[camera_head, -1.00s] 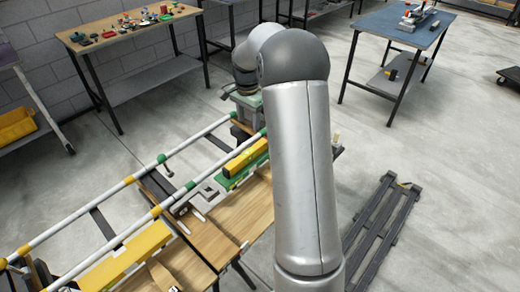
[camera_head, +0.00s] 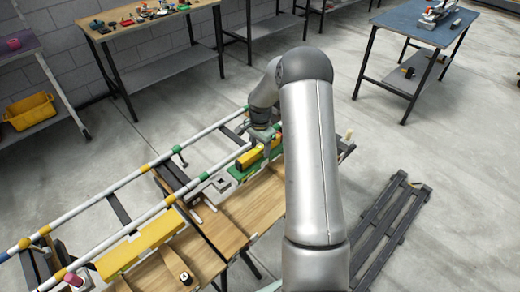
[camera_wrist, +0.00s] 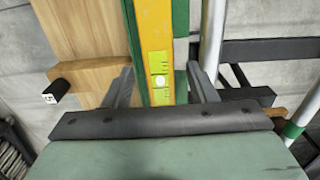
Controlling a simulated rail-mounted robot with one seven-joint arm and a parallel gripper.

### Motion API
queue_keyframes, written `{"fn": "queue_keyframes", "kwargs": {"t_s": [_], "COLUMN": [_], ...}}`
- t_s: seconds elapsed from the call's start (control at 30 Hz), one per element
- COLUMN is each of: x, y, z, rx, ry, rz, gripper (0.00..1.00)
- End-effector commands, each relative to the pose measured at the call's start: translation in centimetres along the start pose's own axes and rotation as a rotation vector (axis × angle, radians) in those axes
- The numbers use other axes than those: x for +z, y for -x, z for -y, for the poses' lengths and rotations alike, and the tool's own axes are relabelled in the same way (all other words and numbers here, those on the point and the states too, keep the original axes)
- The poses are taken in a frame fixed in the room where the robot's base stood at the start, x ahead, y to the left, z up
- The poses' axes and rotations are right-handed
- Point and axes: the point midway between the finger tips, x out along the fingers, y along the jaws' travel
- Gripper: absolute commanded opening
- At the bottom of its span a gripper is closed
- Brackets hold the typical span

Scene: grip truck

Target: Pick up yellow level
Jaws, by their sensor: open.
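The yellow level (camera_head: 250,157) lies on a green strip on the truck's wooden deck in the head view, partly hidden by my arm. In the wrist view the level (camera_wrist: 156,40) runs lengthwise between my fingers, with a bright bubble vial showing. My gripper (camera_wrist: 161,75) is open, with one finger on each side of the level and a visible gap to each. In the head view my gripper (camera_head: 262,136) is over the level's far end. Whether the fingertips reach down beside the level cannot be told.
A larger yellow piece (camera_head: 140,243) lies on the deck at lower left. A black block (camera_wrist: 57,91) is left of the gripper. A dark pallet (camera_head: 392,235) lies on the floor.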

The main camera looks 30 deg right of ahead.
Motion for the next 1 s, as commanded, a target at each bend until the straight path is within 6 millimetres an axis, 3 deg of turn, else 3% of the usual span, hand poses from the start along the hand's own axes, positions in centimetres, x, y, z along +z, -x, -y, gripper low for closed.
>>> {"fn": "queue_keyframes", "kwargs": {"t_s": [0.33,0.5,0.53,0.83,1.0], "x": [0.0,0.0,0.0,0.0,-0.1], "y": [-1.0,-0.9,-0.9,-0.8,0.3], "z": [0.1,0.0,0.0,0.1,0.1], "rx": [-0.002,-0.002,-0.002,-0.002,-0.002], "ry": [0.0,0.0,0.0,0.0,0.0], "rz": [0.0,0.0,0.0,-0.001,-0.003], "gripper": [0.52,0.05,0.0,0.0,0.0]}}
